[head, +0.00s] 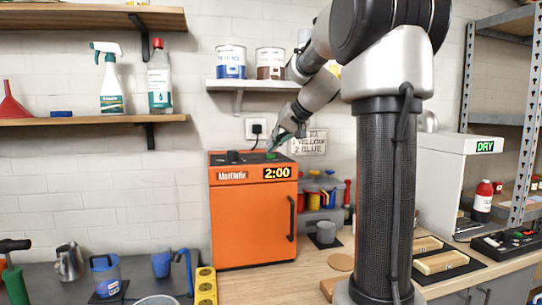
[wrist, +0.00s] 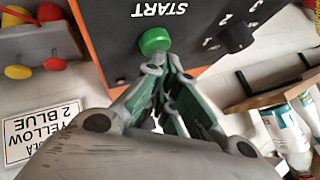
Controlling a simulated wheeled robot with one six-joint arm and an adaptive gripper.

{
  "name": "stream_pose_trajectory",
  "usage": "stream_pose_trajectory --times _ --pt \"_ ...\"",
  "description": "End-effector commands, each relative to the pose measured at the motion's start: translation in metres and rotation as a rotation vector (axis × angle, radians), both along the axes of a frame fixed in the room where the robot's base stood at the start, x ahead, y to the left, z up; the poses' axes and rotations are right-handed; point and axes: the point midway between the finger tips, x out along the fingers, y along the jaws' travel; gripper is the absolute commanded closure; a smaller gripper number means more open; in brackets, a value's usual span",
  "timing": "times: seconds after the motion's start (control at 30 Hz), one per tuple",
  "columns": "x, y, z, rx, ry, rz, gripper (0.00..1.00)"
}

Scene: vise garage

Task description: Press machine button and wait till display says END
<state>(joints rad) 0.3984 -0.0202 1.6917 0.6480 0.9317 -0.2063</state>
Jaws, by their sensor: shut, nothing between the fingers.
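The orange machine (head: 252,222) stands on the bench against the wall, its door shut. Its display (head: 277,172) reads 2:00 in yellow digits. A green round button (wrist: 155,40) sits on the dark top panel beside the word START; in the head view the button (head: 271,155) is small and near my fingertips. In the head view my gripper (head: 277,146) comes down over the machine's top from the right. I cannot tell whether the tips touch the button.
A black knob (wrist: 236,37) stands on the same panel. A shelf with paint cans (head: 231,62) hangs above the machine. A grey rack with coloured items (head: 320,188) stands right of it. A white cabinet (head: 445,180) shows DRY in green.

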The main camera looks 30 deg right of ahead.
Motion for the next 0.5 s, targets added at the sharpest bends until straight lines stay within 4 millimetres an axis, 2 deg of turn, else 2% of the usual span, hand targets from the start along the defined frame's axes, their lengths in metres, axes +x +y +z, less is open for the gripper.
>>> stream_pose_trajectory --times 0.5 --pt "-0.0001 -0.0001 -0.0057 0.000 0.000 0.000 1.00"
